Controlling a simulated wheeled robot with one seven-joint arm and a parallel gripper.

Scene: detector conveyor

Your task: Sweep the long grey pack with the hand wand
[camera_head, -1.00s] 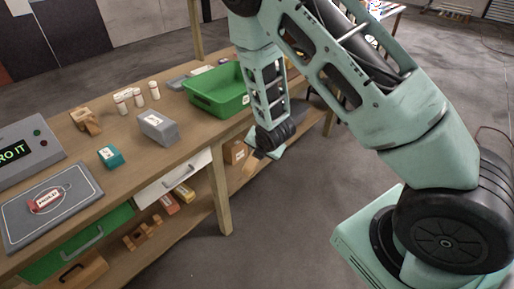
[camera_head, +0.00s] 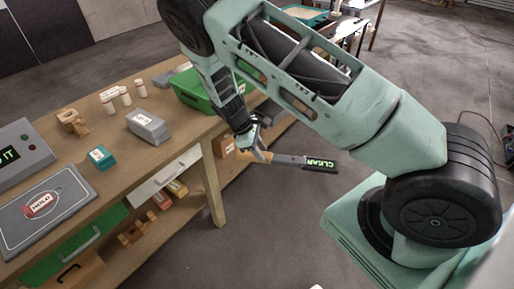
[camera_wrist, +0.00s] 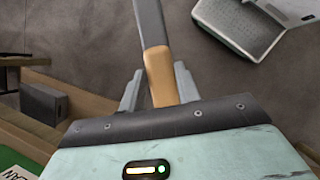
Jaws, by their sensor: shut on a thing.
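The long grey pack (camera_head: 148,127) lies on the wooden bench, with a white label on it. My gripper (camera_head: 251,146) is off the bench's right edge, to the right of the pack and apart from it. It is shut on the tan handle of the hand wand (camera_head: 290,160). The wand points right, away from the bench, and its dark end shows a green "CLEAR". In the wrist view, the wand's tan grip (camera_wrist: 160,76) stands between the two fingers of my gripper (camera_wrist: 158,88), and its grey shaft runs up out of the frame.
A green tray (camera_head: 190,96), white bottles (camera_head: 126,98), a teal pack (camera_head: 101,158) and a wooden block (camera_head: 72,122) are on the bench. A grey pad (camera_head: 72,190) bears a red "HOLD" tag (camera_head: 38,205).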

